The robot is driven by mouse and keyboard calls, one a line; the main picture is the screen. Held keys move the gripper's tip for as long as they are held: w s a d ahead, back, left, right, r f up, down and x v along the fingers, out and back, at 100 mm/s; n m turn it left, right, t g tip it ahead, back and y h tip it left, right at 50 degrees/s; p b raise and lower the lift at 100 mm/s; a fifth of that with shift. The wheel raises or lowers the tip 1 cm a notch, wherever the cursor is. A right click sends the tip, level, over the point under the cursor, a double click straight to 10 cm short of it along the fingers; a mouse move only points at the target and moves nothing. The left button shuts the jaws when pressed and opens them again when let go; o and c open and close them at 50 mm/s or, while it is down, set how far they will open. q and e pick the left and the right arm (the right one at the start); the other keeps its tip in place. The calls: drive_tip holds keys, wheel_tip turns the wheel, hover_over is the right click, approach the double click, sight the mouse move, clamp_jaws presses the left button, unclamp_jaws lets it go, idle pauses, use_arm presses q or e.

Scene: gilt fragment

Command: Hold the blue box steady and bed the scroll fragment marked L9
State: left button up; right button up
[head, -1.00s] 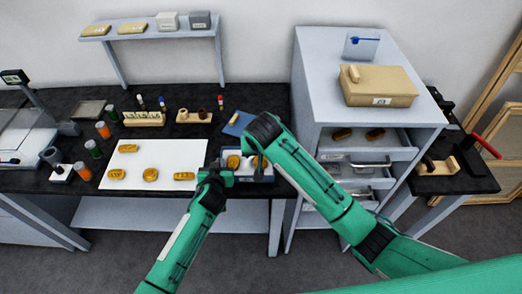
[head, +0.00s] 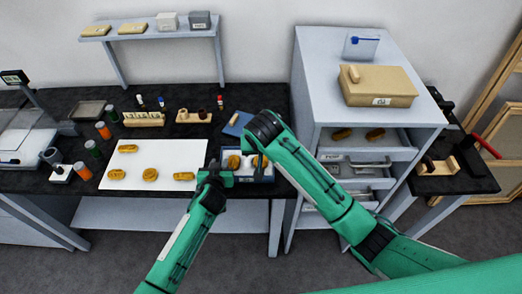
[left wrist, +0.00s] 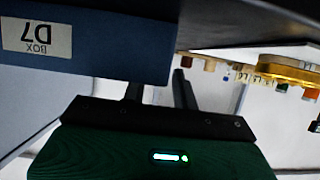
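The blue box (head: 262,179) sits at the front edge of the dark bench; its label in the left wrist view (left wrist: 90,45) reads BOX D7, upside down. My left gripper (head: 226,170) is at the box's left end. In the left wrist view its fingers (left wrist: 160,88) stand apart at the box's end, one partly hidden behind the box; whether they press on its wall I cannot tell. My right arm reaches over the box, and its gripper (head: 255,158) is mostly hidden. A pale and gold piece (head: 233,162) shows inside the box. No L9 mark is readable.
Gilt pieces (head: 150,174) lie on a white sheet (head: 190,157) left of the box. A blue pad (head: 238,123) lies behind it. A grey cabinet (head: 312,100) with open drawers stands close on the right. Jars and small racks fill the bench's back.

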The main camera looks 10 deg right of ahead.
use_arm(q)
drive_tip(key=shift+s, duration=0.1)
drive_tip(key=v, duration=1.2)
